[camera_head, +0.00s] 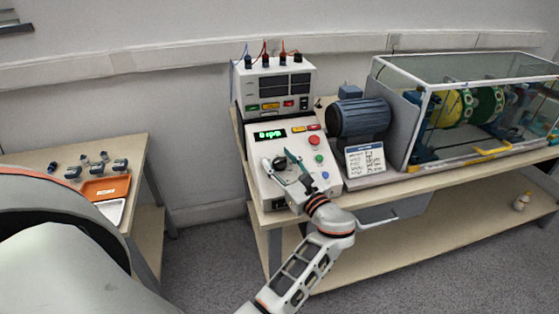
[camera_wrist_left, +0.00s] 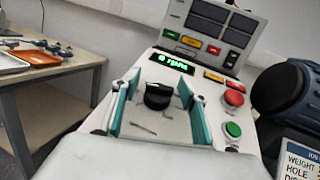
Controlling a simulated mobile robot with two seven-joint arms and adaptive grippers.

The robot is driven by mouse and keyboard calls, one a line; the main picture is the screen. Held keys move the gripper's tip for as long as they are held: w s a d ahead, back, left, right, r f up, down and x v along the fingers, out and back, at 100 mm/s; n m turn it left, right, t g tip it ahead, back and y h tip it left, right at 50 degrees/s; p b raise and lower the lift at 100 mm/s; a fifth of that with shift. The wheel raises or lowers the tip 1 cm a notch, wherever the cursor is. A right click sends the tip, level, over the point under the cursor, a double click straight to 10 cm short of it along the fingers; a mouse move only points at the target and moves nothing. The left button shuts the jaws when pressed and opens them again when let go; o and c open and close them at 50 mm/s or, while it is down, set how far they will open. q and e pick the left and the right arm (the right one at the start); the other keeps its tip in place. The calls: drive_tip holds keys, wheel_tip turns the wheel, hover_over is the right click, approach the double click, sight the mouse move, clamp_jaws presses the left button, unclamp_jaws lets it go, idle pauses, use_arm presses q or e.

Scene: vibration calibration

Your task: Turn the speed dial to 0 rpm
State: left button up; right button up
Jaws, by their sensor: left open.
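The black speed dial (camera_head: 280,162) is on the sloped face of the white control box (camera_head: 262,190). In the left wrist view the dial (camera_wrist_left: 158,97) stands between the two teal fingers of my left gripper (camera_wrist_left: 157,104). Gaps show on both sides of it, so the fingers do not seem to touch it. My left gripper (camera_head: 291,168) is open over the panel. The green display (camera_head: 270,134) above the dial appears to read 0 rpm. My right gripper is not in view.
A red button (camera_head: 314,140) and a green button (camera_head: 319,158) sit right of the dial. A blue motor (camera_head: 360,117), a printed card (camera_head: 365,159) and a clear-walled enclosure (camera_head: 426,125) stand to the right. A side table (camera_head: 140,150) holds an orange tray (camera_head: 106,188).

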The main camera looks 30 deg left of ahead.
sight(280, 159)
use_arm(q)
wheel_tip(280, 159, up, 10)
idle(0.5)
drive_tip(key=shift+w, duration=0.1)
